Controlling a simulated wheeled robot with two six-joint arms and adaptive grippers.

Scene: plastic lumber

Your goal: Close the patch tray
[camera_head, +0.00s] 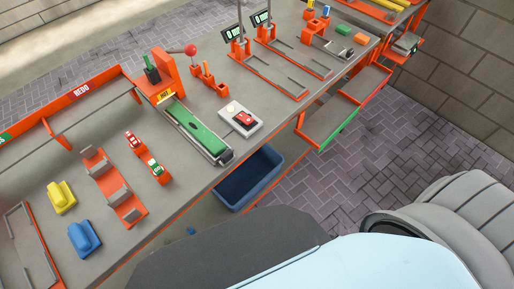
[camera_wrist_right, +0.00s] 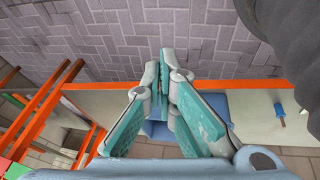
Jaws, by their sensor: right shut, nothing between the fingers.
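No tray carries a label that I can read as patch, so I cannot tell for certain which one it is. A long grey tray (camera_head: 226,155) with a green board (camera_head: 198,128) in it extends from an orange lever press (camera_head: 168,72) on the bench. A small pale tray (camera_head: 228,110) with a red and black item stands right of it. My right gripper (camera_wrist_right: 164,66) is shut and empty in the right wrist view, by the orange bench edge (camera_wrist_right: 112,86). Neither gripper shows in the head view.
A blue bin (camera_head: 250,178) sits below the bench edge. Open orange frames with green and red edges (camera_head: 340,128) stick out from the bench side. Blue and yellow blocks (camera_head: 62,196) and an orange rack (camera_head: 115,187) stand at left.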

